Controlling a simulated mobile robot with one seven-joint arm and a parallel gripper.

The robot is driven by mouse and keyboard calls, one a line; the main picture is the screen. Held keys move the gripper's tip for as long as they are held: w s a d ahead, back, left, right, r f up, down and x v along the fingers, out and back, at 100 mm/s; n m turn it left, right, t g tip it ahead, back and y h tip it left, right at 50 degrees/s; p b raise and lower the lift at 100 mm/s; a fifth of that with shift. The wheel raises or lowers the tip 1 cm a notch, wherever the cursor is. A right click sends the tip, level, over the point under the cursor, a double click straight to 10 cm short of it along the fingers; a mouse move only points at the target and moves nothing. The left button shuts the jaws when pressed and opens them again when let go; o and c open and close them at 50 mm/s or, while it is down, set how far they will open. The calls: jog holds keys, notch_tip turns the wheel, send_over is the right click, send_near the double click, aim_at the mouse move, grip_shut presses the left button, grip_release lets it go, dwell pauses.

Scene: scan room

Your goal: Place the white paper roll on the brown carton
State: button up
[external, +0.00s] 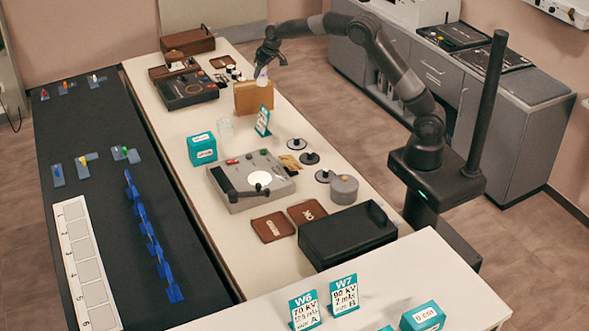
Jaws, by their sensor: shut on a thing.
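My gripper (265,66) is at the far end of the long white table, pointing down. It is shut on the white paper roll (262,77), which shows as a small pale shape below the fingers. The brown carton (254,98) stands on the table directly under the roll. The roll is at the carton's top edge in the picture; I cannot tell whether they touch. The fingers are small and dark, and part of the roll is hidden by them.
Near the carton are a dark control box (188,90), a teal sign (263,121) and a clear cup (225,128). A teal box (202,149) and a grey device (250,180) stand nearer. Brown trays (272,227) and a black case (345,237) lie closer still.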

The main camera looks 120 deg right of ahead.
jog(key=shift+f, duration=0.15)
jog(key=o, duration=1)
jog(key=v, duration=1.2)
jog(key=w+a+r+n+t+y, duration=0.1)
jog(key=a+r+n, duration=0.2)
jog(key=a, duration=1.4)
jog(key=w+a+r+n+t+y, duration=0.1)
jog(key=a+r+n, duration=0.15)
jog(key=a, duration=1.45)
jog(key=s+a+f+n, duration=0.2)
jog(key=s+a, duration=0.3)
jog(key=a, duration=0.2)
jog(key=s+a+f+n+y, duration=0.1)
jog(key=s+a+f, duration=0.1)
jog(key=s+a, duration=0.3)
jog(key=s+a+f+n+t, duration=0.1)
jog(key=s+a, duration=0.4)
jog(key=a, duration=0.5)
jog(key=shift+s+a+f+n+y, duration=0.3)
jog(key=shift+s+a+f+n, duration=0.1)
jog(key=shift+f+n, duration=0.4)
